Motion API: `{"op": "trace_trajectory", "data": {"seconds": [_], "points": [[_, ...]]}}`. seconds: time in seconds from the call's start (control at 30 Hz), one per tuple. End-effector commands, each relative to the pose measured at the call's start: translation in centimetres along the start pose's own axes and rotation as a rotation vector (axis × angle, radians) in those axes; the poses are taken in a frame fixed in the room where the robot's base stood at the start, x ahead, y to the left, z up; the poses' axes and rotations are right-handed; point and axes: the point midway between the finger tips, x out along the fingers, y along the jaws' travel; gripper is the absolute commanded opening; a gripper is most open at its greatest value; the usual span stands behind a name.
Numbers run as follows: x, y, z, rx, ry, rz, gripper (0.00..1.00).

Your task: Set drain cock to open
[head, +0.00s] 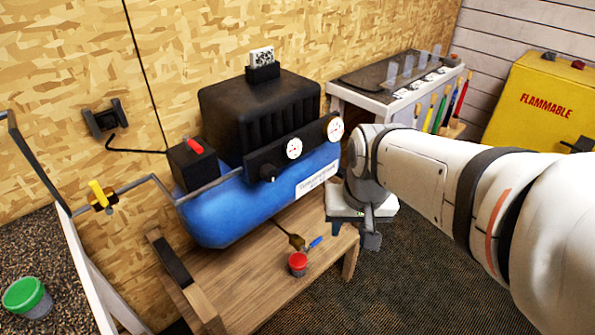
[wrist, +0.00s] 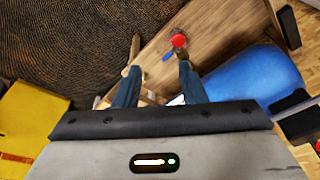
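The drain cock is a small brass fitting (head: 297,242) under the blue tank (head: 222,215), low over the wooden bench. Its blue lever (head: 315,242) points outward to the right of the brass body, away from the tank. In the wrist view the lever (wrist: 167,57) shows just beyond and between my fingertips, with the brass body partly behind the right finger. My gripper (wrist: 159,74) is open and empty, its two fingers apart, and I see no contact with the lever. In the head view my gripper (head: 370,240) hangs to the right of the drain cock.
A red-lidded jar (head: 298,264) stands on the wooden bench (head: 240,290) close to the drain cock. A pipe valve with a yellow handle (head: 97,193) is at the left. A white-framed worktable (head: 400,95) and a yellow flammable cabinet (head: 540,105) stand at right. Carpet (head: 420,290) is clear.

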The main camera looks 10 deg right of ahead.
Motion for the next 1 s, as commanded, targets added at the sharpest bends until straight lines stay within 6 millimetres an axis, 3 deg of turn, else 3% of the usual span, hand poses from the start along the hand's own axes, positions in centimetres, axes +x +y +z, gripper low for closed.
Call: {"op": "trace_trajectory", "data": {"seconds": [0.03,0.3,0.5,0.67,1.0], "points": [[3.5,0.0,-1.0,0.054,-0.011,-0.005,0.37],[17.2,-0.7,-9.1,0.429,-0.054,-0.041,0.37],[27.0,-0.8,-13.8,0.678,-0.083,-0.055,0.37],[31.6,-0.7,-15.9,0.798,-0.096,-0.060,0.37],[35.8,-1.0,-16.4,0.845,-0.103,-0.061,0.37]]}}
